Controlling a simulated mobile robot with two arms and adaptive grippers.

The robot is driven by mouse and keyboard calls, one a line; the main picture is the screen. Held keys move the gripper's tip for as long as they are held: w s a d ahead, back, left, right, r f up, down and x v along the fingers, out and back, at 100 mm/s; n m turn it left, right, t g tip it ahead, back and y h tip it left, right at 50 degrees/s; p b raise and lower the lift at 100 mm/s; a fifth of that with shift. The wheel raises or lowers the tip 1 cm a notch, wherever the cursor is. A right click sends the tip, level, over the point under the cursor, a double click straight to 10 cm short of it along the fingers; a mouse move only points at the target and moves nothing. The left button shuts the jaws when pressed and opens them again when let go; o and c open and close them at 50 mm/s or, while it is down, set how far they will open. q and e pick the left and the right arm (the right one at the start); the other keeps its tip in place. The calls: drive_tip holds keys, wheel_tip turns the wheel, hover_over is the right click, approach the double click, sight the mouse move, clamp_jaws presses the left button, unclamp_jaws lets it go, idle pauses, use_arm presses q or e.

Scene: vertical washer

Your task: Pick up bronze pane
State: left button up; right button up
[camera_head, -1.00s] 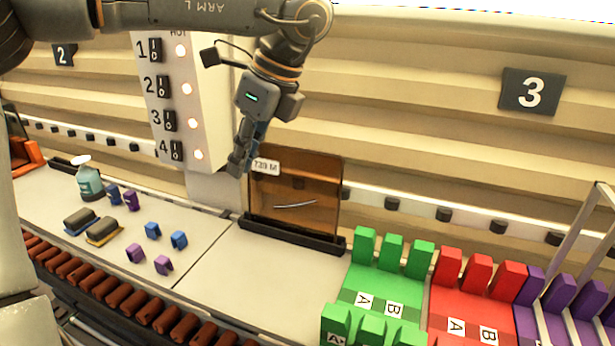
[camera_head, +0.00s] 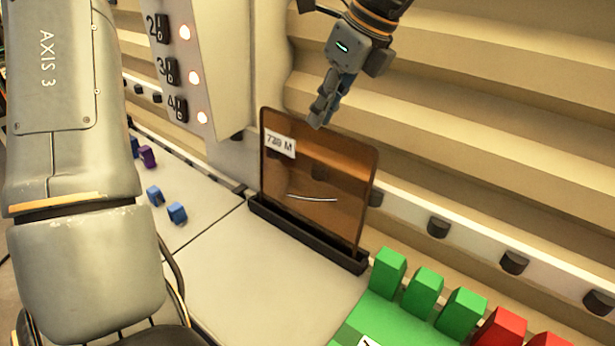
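The bronze pane (camera_head: 318,185) is a see-through brown sheet with a white label at its upper left and a pale curved streak low on its face. It stands upright in a dark slotted base (camera_head: 300,236) at the back of the counter.
Green blocks (camera_head: 423,291) and red blocks (camera_head: 500,329) stand to the right of the pane. Small blue clips (camera_head: 177,213) lie to the left. A switch panel (camera_head: 185,65) stands behind on the left. The counter (camera_head: 240,275) before the pane is clear.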

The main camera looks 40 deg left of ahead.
sight(303, 161)
use_arm(q)
drive_tip(key=b+x, duration=0.1)
drive_tip(key=w+b+x, duration=0.1)
drive_tip(key=x, duration=0.1)
drive_tip(key=shift+s+f, duration=0.1)
drive_tip(key=shift+f, duration=0.25)
drive_tip(key=shift+s+f, duration=0.1)
drive_tip(key=shift+s+a+f, duration=0.1)
drive_tip(key=shift+a, duration=0.05)
drive_tip(key=b+x, duration=0.1)
drive_tip(key=x, duration=0.4)
drive_tip(key=shift+a, duration=0.2)
drive_tip(key=shift+s, duration=0.1)
use_arm(e)
drive_tip(key=f, duration=0.1)
drive_tip(key=w+f, duration=0.2)
drive_tip(key=f, duration=0.1)
drive_tip(key=shift+w+a+f, duration=0.1)
drive_tip(key=shift+a, duration=0.15)
use_arm(q)
drive_tip(key=shift+d, duration=0.15)
use_arm(e)
drive_tip(key=shift+w, duration=0.25)
use_arm(q)
drive_tip(key=shift+b, duration=0.3)
use_arm(e)
drive_tip(key=shift+w+f, duration=0.1)
drive_tip(key=shift+f, duration=0.05)
